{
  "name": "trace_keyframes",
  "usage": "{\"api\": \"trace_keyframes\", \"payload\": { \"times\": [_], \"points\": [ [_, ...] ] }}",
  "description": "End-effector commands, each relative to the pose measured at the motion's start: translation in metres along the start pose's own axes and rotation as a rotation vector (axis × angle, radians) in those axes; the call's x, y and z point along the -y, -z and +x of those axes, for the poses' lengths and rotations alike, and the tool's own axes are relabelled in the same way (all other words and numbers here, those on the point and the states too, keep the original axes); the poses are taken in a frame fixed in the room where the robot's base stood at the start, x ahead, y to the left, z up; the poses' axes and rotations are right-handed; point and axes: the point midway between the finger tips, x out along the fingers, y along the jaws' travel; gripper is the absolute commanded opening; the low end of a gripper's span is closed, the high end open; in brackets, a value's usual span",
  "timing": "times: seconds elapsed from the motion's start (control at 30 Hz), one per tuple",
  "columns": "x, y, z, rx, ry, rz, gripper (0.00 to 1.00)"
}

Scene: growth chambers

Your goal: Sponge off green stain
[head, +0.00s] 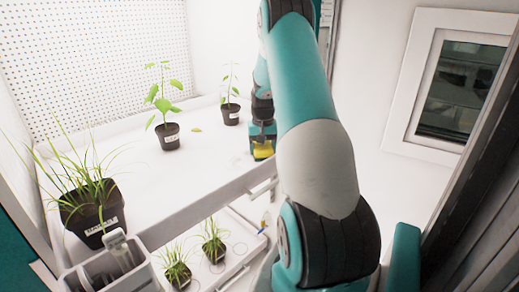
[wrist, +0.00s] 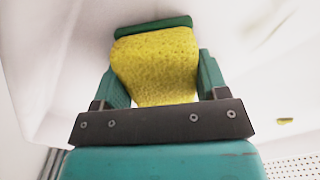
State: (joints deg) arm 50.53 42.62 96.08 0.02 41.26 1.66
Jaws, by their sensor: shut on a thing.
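My gripper (head: 262,135) is shut on a yellow sponge (head: 263,151) near the front right of the white shelf (head: 215,165). In the wrist view my gripper (wrist: 155,85) has a finger on each side of the sponge (wrist: 158,62), which has a green layer along its far edge. The sponge is at or just above the white surface; I cannot tell whether it touches.
A leafy potted plant (head: 166,115) and a smaller one (head: 230,103) stand at the back. A pot of grass (head: 90,205) is at the left. A small yellowish piece (head: 197,129) lies between the plants.

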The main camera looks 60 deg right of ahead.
Motion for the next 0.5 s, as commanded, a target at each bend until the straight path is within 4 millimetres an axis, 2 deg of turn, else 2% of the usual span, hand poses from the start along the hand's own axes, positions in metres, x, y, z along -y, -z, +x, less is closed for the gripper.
{"api": "trace_keyframes", "payload": {
  "times": [0.17,0.5],
  "points": [
    [0.005,-0.004,0.0,0.002,0.0,-0.001,0.41],
    [0.027,-0.022,-0.002,0.001,0.0,-0.002,0.41]
  ]
}}
